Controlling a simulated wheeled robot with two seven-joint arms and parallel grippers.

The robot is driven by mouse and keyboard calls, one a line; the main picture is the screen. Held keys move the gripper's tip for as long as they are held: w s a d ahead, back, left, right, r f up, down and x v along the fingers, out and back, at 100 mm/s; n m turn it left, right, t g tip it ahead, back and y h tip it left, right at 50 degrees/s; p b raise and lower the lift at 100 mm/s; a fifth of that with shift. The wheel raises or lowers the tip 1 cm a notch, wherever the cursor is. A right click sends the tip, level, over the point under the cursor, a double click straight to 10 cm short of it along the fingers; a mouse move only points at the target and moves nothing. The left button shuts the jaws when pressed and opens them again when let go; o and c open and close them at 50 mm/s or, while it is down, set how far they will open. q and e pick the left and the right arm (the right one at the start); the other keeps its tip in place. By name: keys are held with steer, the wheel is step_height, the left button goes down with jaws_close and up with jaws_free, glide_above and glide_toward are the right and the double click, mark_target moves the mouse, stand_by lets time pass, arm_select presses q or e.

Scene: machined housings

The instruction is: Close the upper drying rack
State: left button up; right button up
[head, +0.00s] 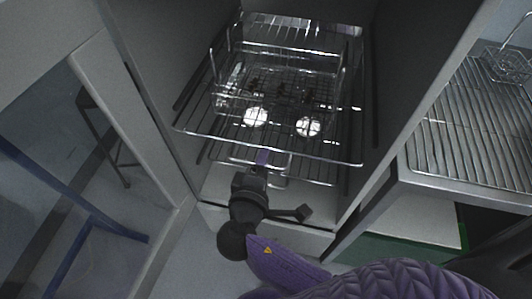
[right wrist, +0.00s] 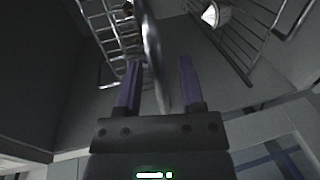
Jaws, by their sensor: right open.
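The upper drying rack (head: 320,157) is a shiny wire shelf inside a tall grey cabinet in the head view, its front bar towards me. A wire basket (head: 232,50) stands on it. A lower wire rack (head: 322,180) shows partly beneath. My right gripper (head: 262,160) is at the middle of the upper rack's front bar, its purple fingers open. In the right wrist view my right gripper (right wrist: 158,88) has a thin grey bar (right wrist: 154,50) running between its fingers, with no clear contact. My left gripper is out of view.
Two bright round pieces (head: 255,116) (head: 308,126) show at the rack. Cabinet walls (head: 160,70) close in on both sides. A metal-grid bench (head: 470,130) stands at the right, and a blue-legged frame (head: 90,215) at the left.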

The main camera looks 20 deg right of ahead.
steer(key=shift+c, duration=0.3)
jaws_close()
steer(key=shift+s, duration=0.1)
stand_by(1.0)
